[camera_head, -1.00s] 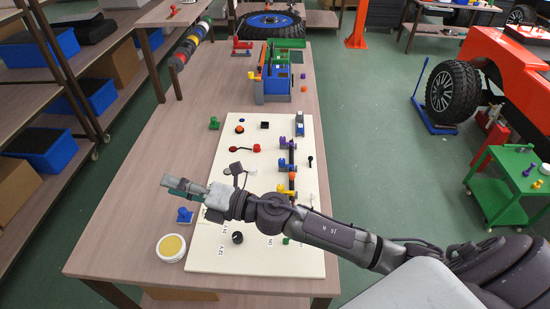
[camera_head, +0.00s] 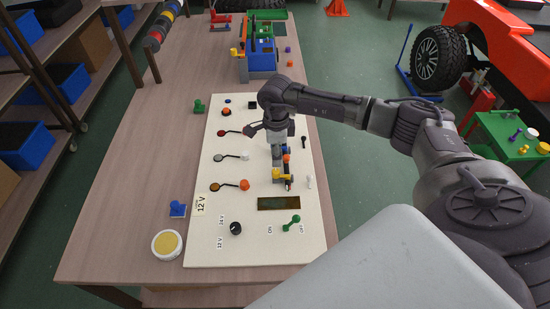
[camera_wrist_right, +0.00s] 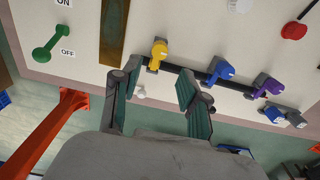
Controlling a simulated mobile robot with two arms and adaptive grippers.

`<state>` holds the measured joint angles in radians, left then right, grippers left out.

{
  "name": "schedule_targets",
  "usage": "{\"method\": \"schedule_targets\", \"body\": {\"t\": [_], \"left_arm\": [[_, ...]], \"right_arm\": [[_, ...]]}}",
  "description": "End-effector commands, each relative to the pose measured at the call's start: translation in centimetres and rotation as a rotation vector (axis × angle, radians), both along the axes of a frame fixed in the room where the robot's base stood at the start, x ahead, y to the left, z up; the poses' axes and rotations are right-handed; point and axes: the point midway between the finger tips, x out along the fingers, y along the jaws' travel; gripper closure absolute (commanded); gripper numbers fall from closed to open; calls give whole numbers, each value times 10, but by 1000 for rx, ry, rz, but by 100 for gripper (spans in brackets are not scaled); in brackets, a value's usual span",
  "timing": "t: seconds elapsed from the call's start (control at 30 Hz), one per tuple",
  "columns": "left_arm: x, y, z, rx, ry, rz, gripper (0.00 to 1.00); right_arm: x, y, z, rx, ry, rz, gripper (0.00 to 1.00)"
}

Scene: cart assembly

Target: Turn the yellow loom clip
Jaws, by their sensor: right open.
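The yellow loom clip (camera_wrist_right: 158,53) sits on a dark loom bar on the white board, upper middle of the right wrist view. In the head view, a small yellow patch of it (camera_head: 287,177) shows just in front of my right gripper. My right gripper (camera_wrist_right: 156,82) is open and empty, its two fingers pointing at the board. The yellow clip lies beyond the gap between the fingertips, with no contact visible. A blue clip (camera_wrist_right: 220,70) and a purple clip (camera_wrist_right: 268,85) sit farther along the same bar. My left gripper is not in view.
The white board (camera_head: 240,255) lies on a wooden table (camera_head: 125,215). It carries a black dial (camera_head: 235,229), a green switch (camera_head: 292,222) and coloured plugs on leads. A blue clamp (camera_head: 177,209) and a round tin (camera_head: 166,244) stand left of it.

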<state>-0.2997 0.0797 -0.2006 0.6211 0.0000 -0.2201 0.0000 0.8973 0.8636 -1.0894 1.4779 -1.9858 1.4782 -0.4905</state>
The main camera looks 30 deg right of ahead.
Motion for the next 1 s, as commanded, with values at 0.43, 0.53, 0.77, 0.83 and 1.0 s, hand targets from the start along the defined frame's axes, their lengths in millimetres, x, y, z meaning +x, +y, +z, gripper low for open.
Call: {"method": "schedule_targets", "body": {"t": [0.43,0.53,0.77,0.83,1.0], "left_arm": [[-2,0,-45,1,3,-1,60],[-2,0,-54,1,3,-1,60],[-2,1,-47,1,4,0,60],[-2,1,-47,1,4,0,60],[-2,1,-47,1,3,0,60]], "right_arm": [[0,2,-72,4,0,1,56],[0,2,-87,4,1,1,56],[0,1,-78,5,-2,0,90],[0,1,-78,5,-2,0,90],[0,1,-78,4,-1,-219,90]]}}
